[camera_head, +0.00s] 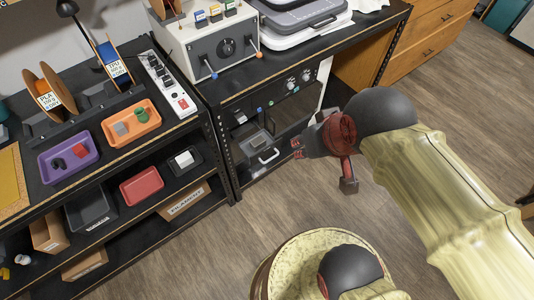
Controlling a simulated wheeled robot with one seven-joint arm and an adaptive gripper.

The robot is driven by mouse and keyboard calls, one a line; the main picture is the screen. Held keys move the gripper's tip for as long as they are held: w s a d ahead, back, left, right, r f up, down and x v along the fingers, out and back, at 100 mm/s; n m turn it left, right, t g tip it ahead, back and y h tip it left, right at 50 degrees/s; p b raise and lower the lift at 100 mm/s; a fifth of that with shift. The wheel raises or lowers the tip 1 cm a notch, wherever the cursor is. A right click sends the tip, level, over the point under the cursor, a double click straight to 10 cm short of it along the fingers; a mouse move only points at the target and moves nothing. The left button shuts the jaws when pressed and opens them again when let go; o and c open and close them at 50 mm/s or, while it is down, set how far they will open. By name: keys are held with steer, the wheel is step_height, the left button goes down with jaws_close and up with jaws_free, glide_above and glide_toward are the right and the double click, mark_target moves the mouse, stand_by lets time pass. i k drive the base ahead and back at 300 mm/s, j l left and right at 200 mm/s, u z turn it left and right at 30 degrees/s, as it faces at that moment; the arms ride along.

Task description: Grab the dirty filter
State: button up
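No object can be surely told as the dirty filter. A small grey square block (121,128) lies in the orange tray (148,133) beside a green cylinder (141,114). A grey boxy part (255,139) shows inside the open-fronted machine bay under the right bench. My gripper (323,167) is in front of that bay, over the floor. Its two fingers are spread wide apart, with nothing seen between them.
A purple tray (52,166) with dark and red bits stands on the left bench. A red tray (142,186) and a dark bin (92,209) are on the shelf below. A black rack post (222,150) stands left of the bay. The wooden floor (215,245) is clear.

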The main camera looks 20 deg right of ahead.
mark_target(256, 145)
steer(key=i+l+u, duration=0.2)
steer(key=l, duration=0.45)
steer(key=i+l+u, duration=0.15)
steer(key=l, duration=0.5)
steer(key=i+l+u, duration=0.2)
steer(key=l, duration=0.45)
steer(key=l+u, duration=0.2)
steer(key=l, duration=0.5)
